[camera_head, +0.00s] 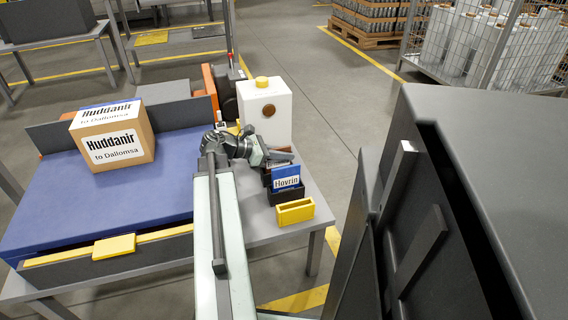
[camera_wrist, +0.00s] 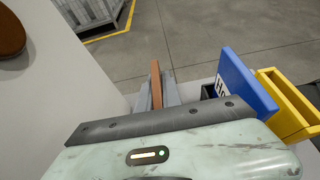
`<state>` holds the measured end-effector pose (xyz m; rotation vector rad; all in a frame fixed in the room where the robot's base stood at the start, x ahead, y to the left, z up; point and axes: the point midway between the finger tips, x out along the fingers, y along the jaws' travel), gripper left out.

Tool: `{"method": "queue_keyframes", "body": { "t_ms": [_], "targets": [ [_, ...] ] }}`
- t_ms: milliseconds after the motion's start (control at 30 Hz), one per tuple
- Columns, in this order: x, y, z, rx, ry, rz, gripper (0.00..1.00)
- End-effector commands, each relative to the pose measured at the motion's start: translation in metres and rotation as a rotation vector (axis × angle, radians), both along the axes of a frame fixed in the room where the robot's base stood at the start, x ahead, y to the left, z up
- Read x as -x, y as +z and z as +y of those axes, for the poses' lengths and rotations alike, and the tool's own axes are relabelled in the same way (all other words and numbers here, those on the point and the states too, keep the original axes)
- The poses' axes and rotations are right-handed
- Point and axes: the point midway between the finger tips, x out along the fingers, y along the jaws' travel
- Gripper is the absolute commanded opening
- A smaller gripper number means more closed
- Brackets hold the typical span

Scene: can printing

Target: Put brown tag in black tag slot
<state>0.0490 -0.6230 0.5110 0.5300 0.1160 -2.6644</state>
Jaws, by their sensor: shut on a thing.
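The brown tag (camera_wrist: 155,84) stands edge-on between the fingers of my gripper (camera_wrist: 158,95) in the wrist view, and the gripper is shut on it. In the head view my gripper (camera_head: 272,157) is just in front of the white box, above the rear of the row of slots. A black slot (camera_head: 286,197) holds a blue tag (camera_head: 287,178) with a white label reading "Hovrin". Black slot parts show behind it, partly hidden by my gripper. In the wrist view a dark slot edge (camera_wrist: 208,91) shows between the brown tag and the blue tag (camera_wrist: 245,82). I cannot tell whether the brown tag touches a slot.
A yellow slot (camera_head: 295,212) stands in front of the blue tag and looks empty. The white box (camera_head: 265,112) with a yellow cap and brown disc stands close behind my gripper. A carton (camera_head: 112,136) sits on the blue conveyor (camera_head: 100,200) at left.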

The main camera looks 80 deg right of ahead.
Motion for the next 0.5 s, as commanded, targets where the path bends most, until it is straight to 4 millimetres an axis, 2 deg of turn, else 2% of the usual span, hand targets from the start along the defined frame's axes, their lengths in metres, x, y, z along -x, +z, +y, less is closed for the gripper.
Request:
{"method": "queue_keyframes", "body": {
  "t_ms": [333, 400, 433, 500],
  "targets": [
    [-0.0005, -0.0053, 0.0000, 0.000, 0.001, 0.000, 0.00],
    [-0.0006, -0.0039, 0.0000, 0.000, 0.001, 0.000, 0.23],
    [-0.0006, -0.0039, 0.0001, 0.000, 0.001, 0.000, 0.31],
    [-0.0006, -0.0039, 0.0001, 0.000, 0.001, 0.000, 0.31]
  ]
}}
